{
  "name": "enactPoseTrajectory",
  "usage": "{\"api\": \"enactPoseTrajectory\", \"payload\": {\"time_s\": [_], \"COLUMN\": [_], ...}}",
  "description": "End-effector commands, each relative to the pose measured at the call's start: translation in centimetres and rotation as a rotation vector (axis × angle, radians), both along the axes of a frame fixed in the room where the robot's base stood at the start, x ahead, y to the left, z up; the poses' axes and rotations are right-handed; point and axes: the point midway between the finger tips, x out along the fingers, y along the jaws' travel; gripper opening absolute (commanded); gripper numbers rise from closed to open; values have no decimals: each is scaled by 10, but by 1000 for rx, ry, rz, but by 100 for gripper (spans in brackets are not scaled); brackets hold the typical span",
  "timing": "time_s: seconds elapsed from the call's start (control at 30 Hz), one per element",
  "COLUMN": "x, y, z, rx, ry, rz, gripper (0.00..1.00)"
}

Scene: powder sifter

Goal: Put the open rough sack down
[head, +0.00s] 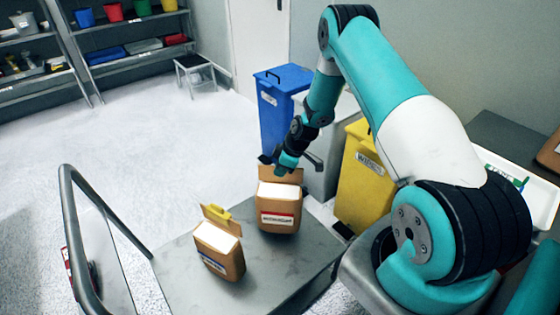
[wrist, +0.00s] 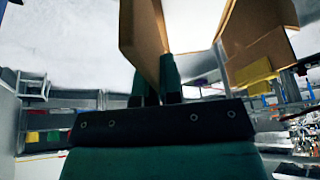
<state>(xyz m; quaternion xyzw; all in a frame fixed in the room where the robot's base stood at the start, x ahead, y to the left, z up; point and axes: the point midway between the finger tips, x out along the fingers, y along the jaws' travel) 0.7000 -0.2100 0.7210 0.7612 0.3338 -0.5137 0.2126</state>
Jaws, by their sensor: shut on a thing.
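A brown paper sack with a red-edged label (head: 278,208) is open at the top and shows white contents. It stands upright over the far part of the grey metal cart top (head: 185,268). I cannot tell whether its base touches the metal. My gripper (head: 283,168) is shut on the raised back flap of this sack. In the wrist view, the fingers (wrist: 158,90) pinch the brown flap (wrist: 143,38). A second brown sack (head: 218,250) with a blue label and a yellow clip (head: 216,213) stands nearer, to the left. Its white top shows too.
The cart has a grey tubular handle (head: 67,215) at the left. Blue (head: 278,110), grey (head: 325,160) and yellow (head: 366,180) bins stand beyond the cart. A white tray (head: 515,180) lies at the right. Bare cart top shows in front of the held sack.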

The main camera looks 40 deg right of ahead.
Motion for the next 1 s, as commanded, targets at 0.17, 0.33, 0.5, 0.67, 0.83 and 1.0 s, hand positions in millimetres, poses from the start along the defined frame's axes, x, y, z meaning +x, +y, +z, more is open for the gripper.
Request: {"api": "enactPoseTrajectory", "payload": {"time_s": [0.17, 0.33, 0.5, 0.67, 0.83, 1.0], "x": [1, 1, 1, 1, 0, 0], "y": [0, 0, 0, 0, 0, 0], "z": [-16, -34, -37, -37, -41, -41], "rx": [2, 1, 0, 1, 0, 1], "ry": [-1, -3, -4, -3, 0, 1], "rz": [0, 0, 1, 0, 0, 0], "gripper": [0, 0, 0, 0, 17, 31]}}
